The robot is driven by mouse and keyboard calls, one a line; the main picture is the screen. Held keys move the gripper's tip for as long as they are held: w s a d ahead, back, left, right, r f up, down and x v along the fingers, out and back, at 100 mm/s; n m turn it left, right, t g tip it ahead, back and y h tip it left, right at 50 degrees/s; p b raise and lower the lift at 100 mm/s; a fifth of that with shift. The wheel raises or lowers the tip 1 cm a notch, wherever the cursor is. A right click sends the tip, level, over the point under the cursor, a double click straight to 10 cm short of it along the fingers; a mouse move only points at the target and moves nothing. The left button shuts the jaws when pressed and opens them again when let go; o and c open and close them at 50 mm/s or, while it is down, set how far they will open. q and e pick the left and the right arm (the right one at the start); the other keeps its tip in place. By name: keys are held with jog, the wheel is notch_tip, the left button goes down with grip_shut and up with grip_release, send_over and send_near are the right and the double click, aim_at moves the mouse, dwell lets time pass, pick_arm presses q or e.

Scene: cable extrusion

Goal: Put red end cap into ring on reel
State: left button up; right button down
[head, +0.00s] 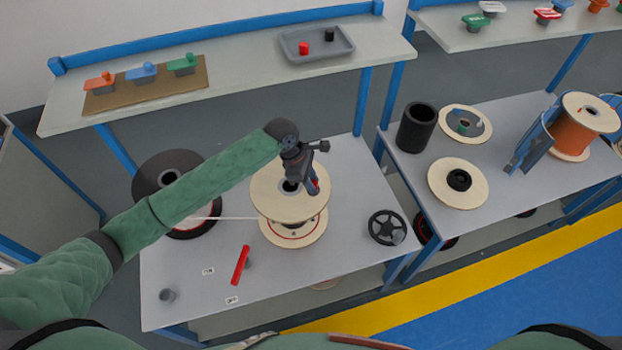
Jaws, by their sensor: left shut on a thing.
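The reel (270,199) has pale wooden flanges and stands upright on its axis on the grey table. A grey ring (290,187) surrounds the dark hole in the middle of its top flange. My left gripper (313,186) is above the right part of that flange, just right of the ring. It is shut on a small red piece (316,182), apparently the red end cap, mostly hidden by the fingers. I cannot tell whether the piece touches the flange. My right gripper is out of view.
A dark reel (155,172) stands left, with a pale cable running to the wooden reel. A shelf tray (343,50) holds a red and a black cap.

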pick_arm(q)
jog(key=o, duration=1)
jog(key=shift+c, duration=0.2)
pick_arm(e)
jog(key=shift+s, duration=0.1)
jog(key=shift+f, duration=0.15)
pick_arm(q)
jog(key=shift+a+r, duration=0.1)
jog(key=shift+r, duration=0.25)
jog(key=b+v, duration=0.2)
jog(key=v, duration=0.2)
jog(key=shift+r, duration=0.15)
jog(key=b+v, duration=0.1)
jog(key=v, duration=0.6)
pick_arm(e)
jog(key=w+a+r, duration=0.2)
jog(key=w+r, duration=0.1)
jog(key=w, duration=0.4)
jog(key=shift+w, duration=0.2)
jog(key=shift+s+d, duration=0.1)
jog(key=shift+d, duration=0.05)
